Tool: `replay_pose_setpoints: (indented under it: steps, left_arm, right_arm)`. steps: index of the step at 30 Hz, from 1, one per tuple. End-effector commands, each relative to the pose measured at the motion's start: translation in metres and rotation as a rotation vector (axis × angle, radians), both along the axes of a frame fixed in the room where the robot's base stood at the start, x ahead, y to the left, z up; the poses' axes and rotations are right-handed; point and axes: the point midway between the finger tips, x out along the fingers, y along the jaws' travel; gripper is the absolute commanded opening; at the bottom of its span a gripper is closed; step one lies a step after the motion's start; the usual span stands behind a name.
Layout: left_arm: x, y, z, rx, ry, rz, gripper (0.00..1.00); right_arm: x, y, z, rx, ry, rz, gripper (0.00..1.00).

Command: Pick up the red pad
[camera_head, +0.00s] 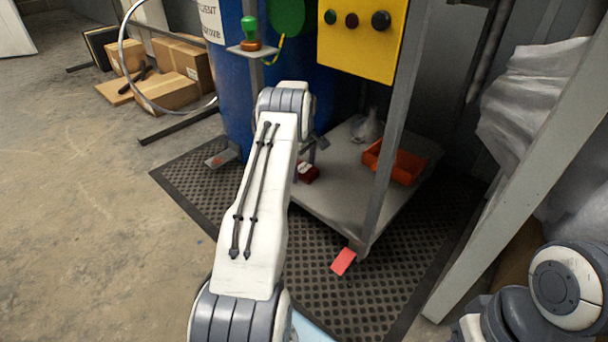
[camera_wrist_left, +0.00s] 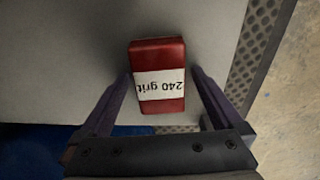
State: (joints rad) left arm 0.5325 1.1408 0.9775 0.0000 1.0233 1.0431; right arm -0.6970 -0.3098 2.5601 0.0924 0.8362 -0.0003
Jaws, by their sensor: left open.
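The red pad (camera_wrist_left: 158,52) is a small red block with a white band reading "240 grit". In the left wrist view it lies on a grey shelf (camera_wrist_left: 60,50), between the fingers of my left gripper (camera_wrist_left: 160,88). The fingers are open, one on each side, with a gap showing next to the pad. In the head view the pad (camera_head: 308,172) shows on the low grey shelf (camera_head: 340,190), partly hidden by my left arm. My left gripper (camera_head: 312,150) is mostly hidden behind the arm there. My right gripper is out of view; part of my right arm shows at bottom right.
An orange bin (camera_head: 395,162) and a grey-white item (camera_head: 366,127) sit on the same shelf. A grey post (camera_head: 392,130) rises at the shelf's front corner. A yellow button panel (camera_head: 360,38) hangs above. A blue drum (camera_head: 236,90) stands to the left. A black mat (camera_head: 330,290) lies below.

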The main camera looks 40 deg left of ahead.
Motion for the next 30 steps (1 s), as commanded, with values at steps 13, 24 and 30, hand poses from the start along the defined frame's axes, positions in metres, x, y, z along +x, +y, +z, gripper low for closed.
replay_pose_setpoints:
  steps: [13, 24, 30]
  left_arm:
    - [0.000, 0.000, 0.001, 0.000, 0.000, 0.000, 0.20]
    - [0.000, 0.000, 0.033, 0.001, -0.002, 0.000, 0.20]
    - [0.000, 0.000, 0.073, 0.001, -0.001, 0.000, 0.20]
  right_arm:
    - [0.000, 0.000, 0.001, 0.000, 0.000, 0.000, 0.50]
    - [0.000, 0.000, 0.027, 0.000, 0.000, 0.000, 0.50]
    - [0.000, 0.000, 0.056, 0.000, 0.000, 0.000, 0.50]
